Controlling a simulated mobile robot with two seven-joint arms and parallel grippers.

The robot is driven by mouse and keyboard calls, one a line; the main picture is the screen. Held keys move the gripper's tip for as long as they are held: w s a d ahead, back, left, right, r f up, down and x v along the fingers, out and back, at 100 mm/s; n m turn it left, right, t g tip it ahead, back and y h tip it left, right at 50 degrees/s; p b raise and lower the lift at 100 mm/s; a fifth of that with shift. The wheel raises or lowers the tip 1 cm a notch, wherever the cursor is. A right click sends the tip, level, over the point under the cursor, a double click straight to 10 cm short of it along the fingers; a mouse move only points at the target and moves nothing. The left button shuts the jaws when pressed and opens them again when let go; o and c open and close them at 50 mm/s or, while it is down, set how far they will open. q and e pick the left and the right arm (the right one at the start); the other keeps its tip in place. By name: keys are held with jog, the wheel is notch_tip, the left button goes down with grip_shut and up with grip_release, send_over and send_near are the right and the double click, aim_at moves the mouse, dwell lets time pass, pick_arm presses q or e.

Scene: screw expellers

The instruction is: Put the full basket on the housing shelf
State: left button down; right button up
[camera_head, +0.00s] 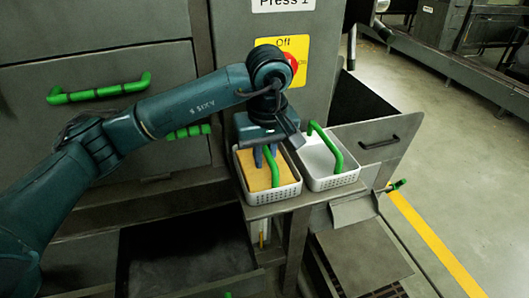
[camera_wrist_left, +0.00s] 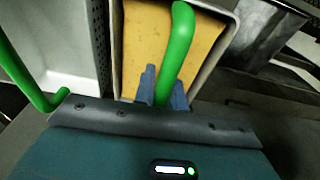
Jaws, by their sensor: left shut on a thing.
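A white basket filled with a yellow-orange mass (camera_head: 256,179) stands on the small housing shelf (camera_head: 262,211), on its left side. It has a green handle, which also shows in the left wrist view (camera_wrist_left: 178,45). My left gripper (camera_head: 266,160) reaches down from above, and its blue fingers are shut on that handle. In the left wrist view the fingers (camera_wrist_left: 163,88) sit on both sides of the handle. A second white basket (camera_head: 326,170) with a green handle (camera_head: 327,144) stands close on the right and looks empty. My right gripper is not in view.
A grey cabinet with a green-handled drawer (camera_head: 98,91) is behind on the left. A panel with a yellow sign (camera_head: 277,50) and red knob rises behind the baskets. An open dark bin (camera_head: 185,250) is below left. An open grey compartment (camera_head: 372,140) is at right.

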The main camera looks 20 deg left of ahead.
pick_arm(q)
jog(key=shift+f, duration=0.2)
jog(key=c, duration=1.5)
grip_release()
jog(key=shift+o, duration=0.2)
jog(key=shift+r, duration=0.1)
jog(key=shift+r, duration=0.25)
jog(key=r, duration=0.7)
jog(key=s+r, duration=0.1)
jog(key=r, duration=0.3)
jog(key=shift+s+d+r, duration=0.1)
jog(key=shift+d+r, duration=0.2)
jog(key=shift+d, duration=0.1)
